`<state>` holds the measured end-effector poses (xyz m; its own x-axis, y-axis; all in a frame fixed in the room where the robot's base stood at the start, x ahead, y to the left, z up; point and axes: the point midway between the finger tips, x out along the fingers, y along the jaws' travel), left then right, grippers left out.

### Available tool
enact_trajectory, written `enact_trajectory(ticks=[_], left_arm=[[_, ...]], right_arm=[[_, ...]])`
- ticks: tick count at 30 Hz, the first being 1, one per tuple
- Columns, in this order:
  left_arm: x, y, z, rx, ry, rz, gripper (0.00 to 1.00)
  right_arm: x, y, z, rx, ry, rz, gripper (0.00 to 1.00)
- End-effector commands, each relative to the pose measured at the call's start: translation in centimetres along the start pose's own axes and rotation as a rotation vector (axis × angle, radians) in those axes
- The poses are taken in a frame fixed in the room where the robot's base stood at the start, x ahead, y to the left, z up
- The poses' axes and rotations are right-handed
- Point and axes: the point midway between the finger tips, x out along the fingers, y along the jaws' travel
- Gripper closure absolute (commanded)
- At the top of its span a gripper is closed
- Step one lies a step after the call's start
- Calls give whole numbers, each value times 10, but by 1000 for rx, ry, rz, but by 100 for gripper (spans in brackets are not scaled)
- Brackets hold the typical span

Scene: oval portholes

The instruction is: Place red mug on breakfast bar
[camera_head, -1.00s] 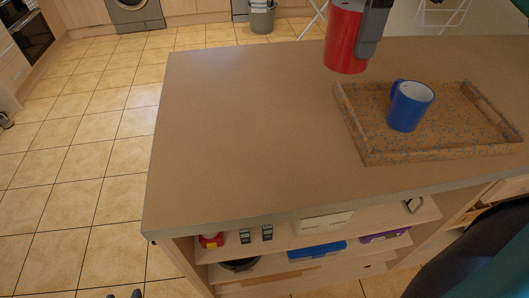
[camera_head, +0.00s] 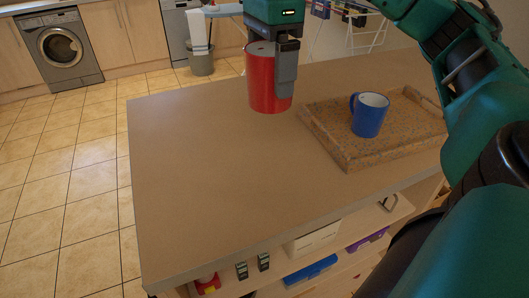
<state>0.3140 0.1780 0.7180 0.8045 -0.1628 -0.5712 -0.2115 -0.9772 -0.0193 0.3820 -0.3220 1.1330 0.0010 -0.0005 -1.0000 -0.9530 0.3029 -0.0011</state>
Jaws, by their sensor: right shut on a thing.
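The red mug (camera_head: 265,82) is upright in the head view, over the back part of the breakfast bar (camera_head: 205,165), left of the tray. My right gripper (camera_head: 283,68) comes down from above and is shut on the mug at its right side. One dark finger shows against the mug's outside; the other is mostly hidden. The mug's base appears close to the bar top, but I cannot tell whether it touches. My left gripper is not in view.
A speckled tray (camera_head: 335,150) stands on the right of the bar with a blue mug (camera_head: 368,115) in it. The bar top left and front of the red mug is clear. Shelves under the bar hold a blue box (camera_head: 310,270) and other things. A drying rack (camera_head: 350,25) stands behind.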

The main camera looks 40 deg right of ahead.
Motion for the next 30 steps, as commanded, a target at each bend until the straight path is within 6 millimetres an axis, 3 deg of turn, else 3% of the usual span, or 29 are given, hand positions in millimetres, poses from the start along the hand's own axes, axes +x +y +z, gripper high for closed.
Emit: enact_trajectory(ticks=[1, 4, 12, 30], left_arm=[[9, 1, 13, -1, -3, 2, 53], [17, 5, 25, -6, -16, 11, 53], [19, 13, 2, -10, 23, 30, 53], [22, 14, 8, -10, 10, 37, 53]], right_arm=[[22, 0, 0, 0, 2, 4, 55], [49, 1, -1, 1, 3, 5, 55], [112, 1, -1, 1, 2, 3, 55], [183, 0, 0, 1, 0, 0, 55]])
